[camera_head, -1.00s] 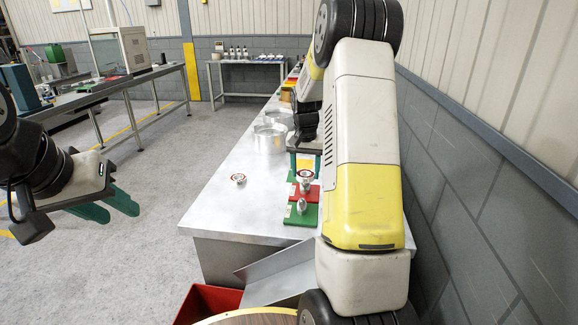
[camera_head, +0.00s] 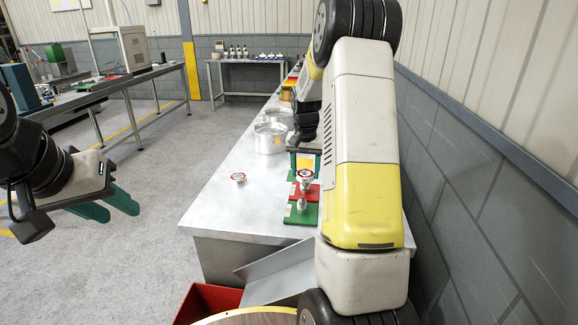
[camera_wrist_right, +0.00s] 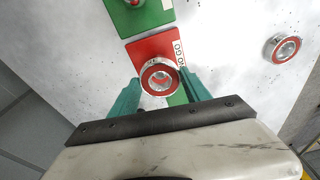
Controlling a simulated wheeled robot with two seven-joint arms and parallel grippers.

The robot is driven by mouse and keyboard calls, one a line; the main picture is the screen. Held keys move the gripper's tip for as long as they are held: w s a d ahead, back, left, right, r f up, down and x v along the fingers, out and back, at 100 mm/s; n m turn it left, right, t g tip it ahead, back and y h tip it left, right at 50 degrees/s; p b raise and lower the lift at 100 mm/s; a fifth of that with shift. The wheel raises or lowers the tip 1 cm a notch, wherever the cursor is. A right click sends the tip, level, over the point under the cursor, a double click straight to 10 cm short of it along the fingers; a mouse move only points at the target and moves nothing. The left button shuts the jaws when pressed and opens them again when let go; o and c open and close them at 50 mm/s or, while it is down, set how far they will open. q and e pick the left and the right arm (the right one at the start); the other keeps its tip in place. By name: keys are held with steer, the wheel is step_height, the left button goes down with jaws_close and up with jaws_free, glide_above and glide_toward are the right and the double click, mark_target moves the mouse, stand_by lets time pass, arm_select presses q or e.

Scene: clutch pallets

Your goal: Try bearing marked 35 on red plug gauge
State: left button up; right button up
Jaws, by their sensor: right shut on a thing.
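A bearing with a red face ring (camera_head: 305,174) is between the teal fingers of my right gripper (camera_wrist_right: 160,86), which is shut on it; it also shows in the right wrist view (camera_wrist_right: 160,65). Its marking is unreadable. It is over the metal plug on the red plug gauge base (camera_wrist_right: 148,50), which also shows in the head view (camera_head: 313,192). I cannot tell whether the plug is inside the bore. My left gripper (camera_head: 122,207) is open and empty over the floor, left of the table.
A second red-faced bearing (camera_head: 238,178) lies on the table (camera_head: 215,210). A green gauge (camera_head: 304,214) stands in front of the red one. Metal pots (camera_head: 270,138) stand further back. A sloped metal chute (camera_head: 275,275) and red bin (camera_head: 208,300) are at the front.

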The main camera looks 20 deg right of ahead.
steer(key=shift+f, duration=0.3)
stand_by(0.5)
steer(key=o, duration=1.7)
steer(key=shift+o, duration=0.2)
steer(key=o, duration=0.4)
steer(key=shift+r, duration=4.5)
